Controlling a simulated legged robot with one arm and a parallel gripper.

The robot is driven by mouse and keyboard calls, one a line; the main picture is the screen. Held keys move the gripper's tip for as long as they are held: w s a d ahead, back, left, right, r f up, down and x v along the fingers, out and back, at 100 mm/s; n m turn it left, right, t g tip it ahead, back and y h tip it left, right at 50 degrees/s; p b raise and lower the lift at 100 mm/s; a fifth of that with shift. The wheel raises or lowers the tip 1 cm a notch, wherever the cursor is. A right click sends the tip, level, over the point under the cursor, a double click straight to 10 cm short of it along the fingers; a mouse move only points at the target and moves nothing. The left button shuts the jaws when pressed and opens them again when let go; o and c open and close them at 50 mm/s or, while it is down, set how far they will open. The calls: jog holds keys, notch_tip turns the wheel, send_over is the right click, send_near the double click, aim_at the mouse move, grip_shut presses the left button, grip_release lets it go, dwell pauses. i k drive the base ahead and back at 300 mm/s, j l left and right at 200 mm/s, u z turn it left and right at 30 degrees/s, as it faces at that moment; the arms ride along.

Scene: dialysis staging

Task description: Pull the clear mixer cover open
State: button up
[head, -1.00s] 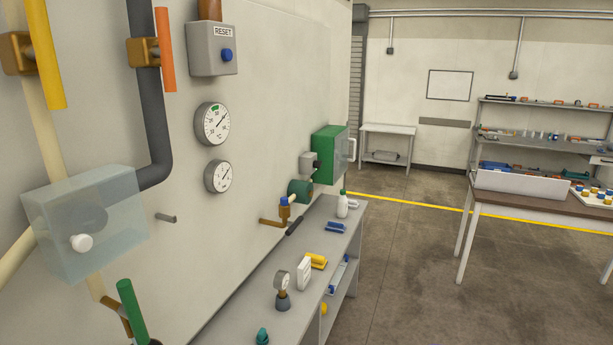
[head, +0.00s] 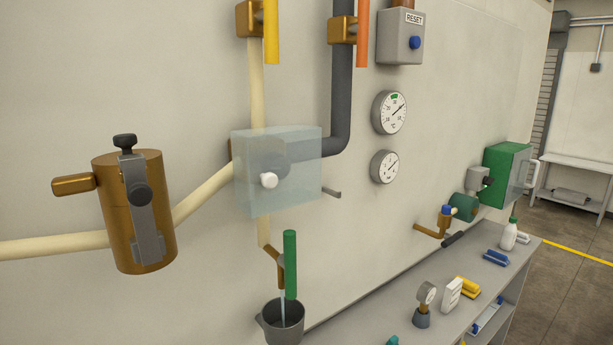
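The clear mixer cover (head: 300,185) is a see-through box on the wall in the middle of the head view. A white round knob (head: 268,181) sits on its front face. A dark round part shows dimly through it. The cover looks closed over the pipe junction. A dark grey pipe (head: 341,90) enters from the upper right and cream pipes meet it from the left, above and below. My gripper is not in view.
A brass cylinder (head: 108,215) with a black knob is on the wall at left. A green-handled valve (head: 290,265) hangs below the cover, over a grey bucket (head: 285,322). A grey peg (head: 332,193) sticks out just right of the cover. A bench (head: 400,320) with small items runs along the wall.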

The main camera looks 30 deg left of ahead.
aim_at(269, 180)
jog(key=u, duration=1.4)
